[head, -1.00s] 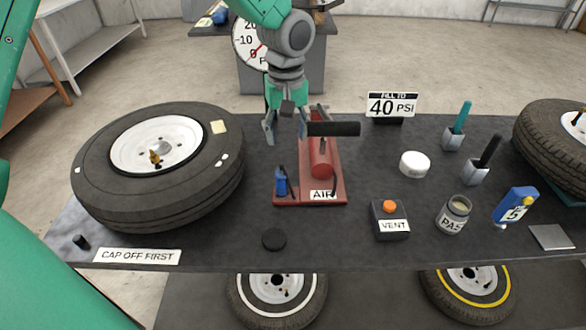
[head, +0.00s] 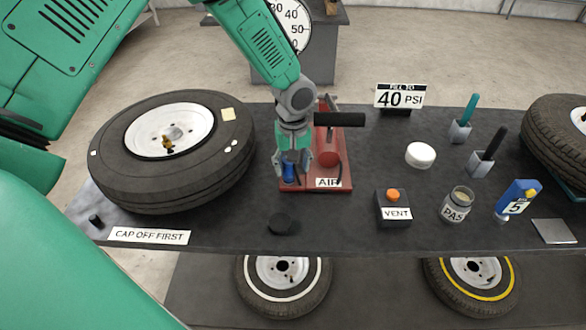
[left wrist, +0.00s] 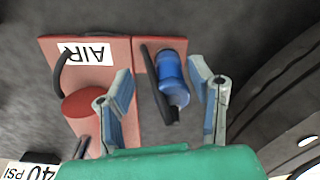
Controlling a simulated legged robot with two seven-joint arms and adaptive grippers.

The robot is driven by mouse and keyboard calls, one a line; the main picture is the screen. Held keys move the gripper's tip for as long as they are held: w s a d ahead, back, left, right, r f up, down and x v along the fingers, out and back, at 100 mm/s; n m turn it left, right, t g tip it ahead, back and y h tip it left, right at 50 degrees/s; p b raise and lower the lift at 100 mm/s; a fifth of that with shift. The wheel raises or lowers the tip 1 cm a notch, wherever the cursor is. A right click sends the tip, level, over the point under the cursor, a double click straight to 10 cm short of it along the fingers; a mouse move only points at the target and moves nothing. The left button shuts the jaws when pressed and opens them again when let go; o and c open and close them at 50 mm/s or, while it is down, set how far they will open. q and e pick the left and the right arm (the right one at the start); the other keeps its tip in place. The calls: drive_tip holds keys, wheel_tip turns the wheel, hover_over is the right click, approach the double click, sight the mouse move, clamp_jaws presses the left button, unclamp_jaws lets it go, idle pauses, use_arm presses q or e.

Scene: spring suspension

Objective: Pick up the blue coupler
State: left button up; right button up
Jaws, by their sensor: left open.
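The blue coupler (head: 288,171) stands at the left end of the red air pump base (head: 342,184), beside the AIR label. In the left wrist view the blue coupler (left wrist: 171,76) shows with a dark hose or bracket along its side. My left gripper (head: 293,168) is over the coupler. In the wrist view the open fingers of my left gripper (left wrist: 164,90) are on either side of the coupler, with gaps visible. Whether they touch it cannot be told. My right gripper is not in view.
A large tire (head: 172,152) lies close on the left. The pump's black handle (head: 339,119) is just right of the gripper. A black puck (head: 284,223) lies in front, and a VENT box (head: 393,208) stands to the right.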

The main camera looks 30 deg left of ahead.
use_arm(q)
drive_tip(key=shift+w, duration=0.1)
drive_tip(key=shift+a+f, duration=0.2)
drive_tip(key=shift+a, duration=0.35)
drive_tip(key=shift+c, duration=0.8)
drive_tip(key=shift+a+f, duration=0.15)
drive_tip(key=shift+a, duration=0.4)
clamp_jaws()
drive_tip(key=shift+d+r, duration=0.2)
drive_tip(key=shift+d, duration=0.4)
wheel_tip(320, 180, up, 21)
drive_tip(key=p, duration=0.3)
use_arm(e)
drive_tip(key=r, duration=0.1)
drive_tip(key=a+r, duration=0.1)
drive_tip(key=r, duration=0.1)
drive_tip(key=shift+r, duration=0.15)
use_arm(q)
drive_tip(key=shift+a, duration=0.1)
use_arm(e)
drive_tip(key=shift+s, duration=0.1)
